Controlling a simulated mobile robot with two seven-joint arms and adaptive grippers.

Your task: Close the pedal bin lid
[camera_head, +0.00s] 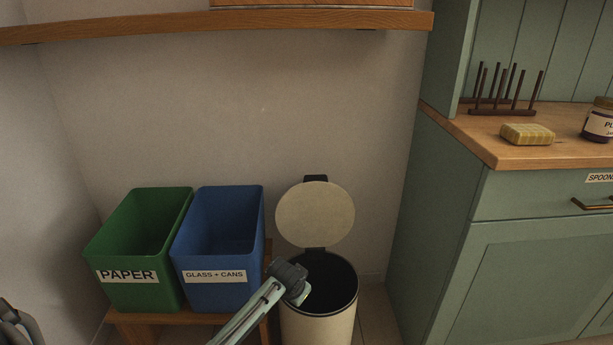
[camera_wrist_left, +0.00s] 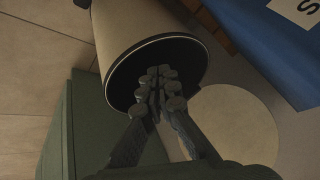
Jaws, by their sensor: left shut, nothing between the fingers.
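The cream pedal bin (camera_head: 317,329) stands on the floor with its dark mouth open. Its round cream lid (camera_head: 315,214) stands raised at the back, hinged up near the wall. My left gripper (camera_head: 299,289) is at the left part of the bin's mouth, in front of and below the lid. In the left wrist view the fingers (camera_wrist_left: 160,88) are shut and empty, seen against the dark opening of the bin (camera_wrist_left: 138,24), and the lid (camera_wrist_left: 236,126) shows to the right. Whether the fingers touch the rim cannot be told. My right gripper is not in view.
A green PAPER bin (camera_head: 140,292) and a blue GLASS + CANS bin (camera_head: 217,290) stand on a low wooden bench (camera_head: 140,318) left of the pedal bin. A green cabinet (camera_head: 440,220) stands to the right. A wooden shelf (camera_head: 220,22) runs along the wall above.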

